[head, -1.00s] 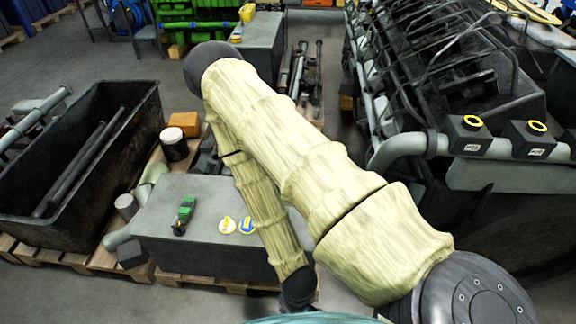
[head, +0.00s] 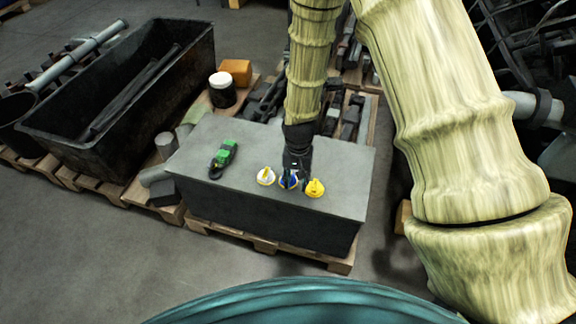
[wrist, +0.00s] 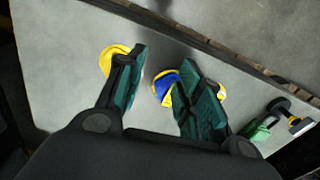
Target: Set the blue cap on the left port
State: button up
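The blue cap (head: 288,183), with white and yellow parts, lies on the grey block's top between two other caps. My gripper (head: 293,168) points down just over it and hides part of it. In the wrist view my gripper (wrist: 165,72) is open, with its two dark green fingers apart. The blue cap (wrist: 165,84) shows in the gap, nearer the right finger and partly covered by it. I cannot tell if they touch. The left port is not in any view now.
A yellow cap (head: 314,188) and a white-and-yellow cap (head: 266,176) sit close on either side. A green-and-black tool (head: 224,157) lies on the grey block (head: 345,170). A black bin (head: 62,142) stands to the left. Floor in front is clear.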

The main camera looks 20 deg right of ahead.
jog(key=w+r+m+b, duration=0.1)
jog(key=w+r+b, duration=0.1)
jog(key=w+r, duration=0.35)
jog(key=f+b, duration=0.6)
jog(key=f, duration=0.1)
jog(key=shift+w+a+b, duration=0.25)
jog(key=shift+a+b, duration=0.1)
jog(key=shift+f, duration=1.35)
grip_shut()
